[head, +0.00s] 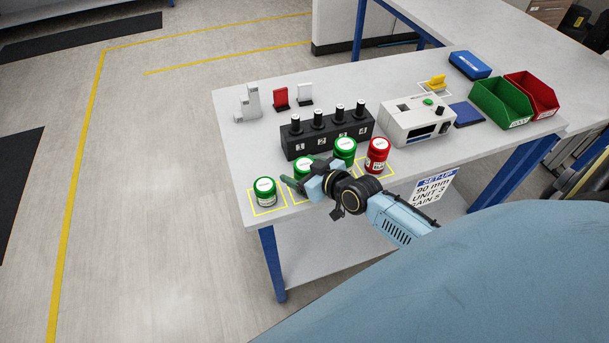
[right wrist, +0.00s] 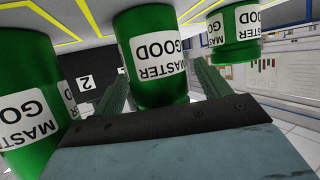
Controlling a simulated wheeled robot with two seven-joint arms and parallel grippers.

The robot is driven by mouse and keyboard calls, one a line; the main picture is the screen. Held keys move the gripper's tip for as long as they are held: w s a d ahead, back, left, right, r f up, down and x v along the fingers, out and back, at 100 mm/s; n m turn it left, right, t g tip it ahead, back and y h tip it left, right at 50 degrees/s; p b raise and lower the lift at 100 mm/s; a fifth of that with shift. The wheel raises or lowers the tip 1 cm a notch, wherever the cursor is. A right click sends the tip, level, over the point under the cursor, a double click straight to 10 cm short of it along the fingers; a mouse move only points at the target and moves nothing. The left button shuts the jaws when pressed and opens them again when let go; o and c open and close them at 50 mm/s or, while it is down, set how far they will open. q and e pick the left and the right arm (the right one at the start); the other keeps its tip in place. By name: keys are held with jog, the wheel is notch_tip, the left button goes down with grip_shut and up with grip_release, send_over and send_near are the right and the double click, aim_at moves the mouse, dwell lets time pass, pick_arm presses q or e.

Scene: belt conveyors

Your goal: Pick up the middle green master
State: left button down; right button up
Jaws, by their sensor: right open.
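Three green masters with white labels stand in a row on the table in the head view: a left one (head: 265,192), the middle one (head: 303,166) and a far one (head: 344,149). My right gripper (head: 305,178) is open at the middle green master and hides its lower part. In the right wrist view, which looks upside down, the middle green master (right wrist: 152,55) shows between the two green fingers, with some space beside it. The other green masters (right wrist: 35,125) (right wrist: 234,32) lie outside the fingers. My left gripper is not in view.
A red master (head: 377,155) stands right of the green ones. Behind them is a black numbered block (head: 325,140) with several upright pins. A white instrument box (head: 417,122), green bin (head: 502,102) and red bin (head: 533,95) stand farther right.

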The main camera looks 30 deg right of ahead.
jog(key=shift+w+f, duration=0.15)
jog(key=shift+w, duration=0.25)
jog(key=c, duration=1.3)
